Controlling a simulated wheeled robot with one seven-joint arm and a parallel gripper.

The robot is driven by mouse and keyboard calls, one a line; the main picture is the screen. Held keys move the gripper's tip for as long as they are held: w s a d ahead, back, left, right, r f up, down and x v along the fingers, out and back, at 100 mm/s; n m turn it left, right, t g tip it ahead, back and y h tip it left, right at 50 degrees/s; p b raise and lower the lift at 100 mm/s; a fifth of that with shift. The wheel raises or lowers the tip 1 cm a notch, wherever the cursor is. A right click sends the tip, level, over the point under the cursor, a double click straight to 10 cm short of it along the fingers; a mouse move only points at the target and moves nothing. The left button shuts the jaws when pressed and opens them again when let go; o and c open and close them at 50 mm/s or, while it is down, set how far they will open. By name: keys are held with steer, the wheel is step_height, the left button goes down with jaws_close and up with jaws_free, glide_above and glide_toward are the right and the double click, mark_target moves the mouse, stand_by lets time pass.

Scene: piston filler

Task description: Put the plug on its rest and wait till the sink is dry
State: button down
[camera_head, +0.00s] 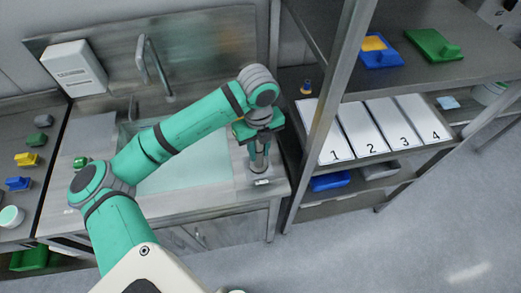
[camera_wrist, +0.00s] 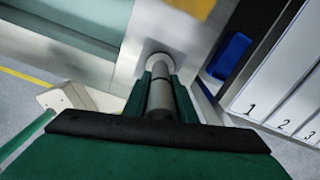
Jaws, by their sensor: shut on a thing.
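The plug (camera_wrist: 160,97) is a grey, upright-looking cylinder between my gripper's green fingers in the wrist view. In the head view my gripper (camera_head: 259,142) points down over the counter strip right of the sink (camera_head: 195,178), shut on the plug (camera_head: 260,158). A pale round piece (camera_wrist: 158,64) shows at the plug's far end; I cannot tell whether it is the plug's foot or the rest. Whether the plug touches the counter is unclear. The sink basin looks pale green; my arm crosses over it, and I cannot tell whether water stands in it.
A tap (camera_head: 155,68) rises behind the sink. A shelf rack (camera_head: 322,120) stands close to the right of my gripper, with numbered white panels (camera_head: 362,128) and a blue bin (camera_head: 330,181). Coloured blocks (camera_head: 27,159) lie on the left counter. The floor at right is clear.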

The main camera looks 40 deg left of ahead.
steer(key=shift+s+a+f, duration=0.1)
steer(key=shift+s+a, duration=0.1)
steer(key=shift+a, duration=0.1)
steer(key=c, duration=1.5)
jaws_free()
steer(key=shift+d, duration=0.15)
steer(key=shift+o, duration=0.2)
steer(key=shift+w, duration=0.1)
steer(key=shift+d, duration=0.1)
steer(key=shift+r, duration=0.25)
step_height(320, 180, up, 12)
steer(key=shift+f, duration=0.1)
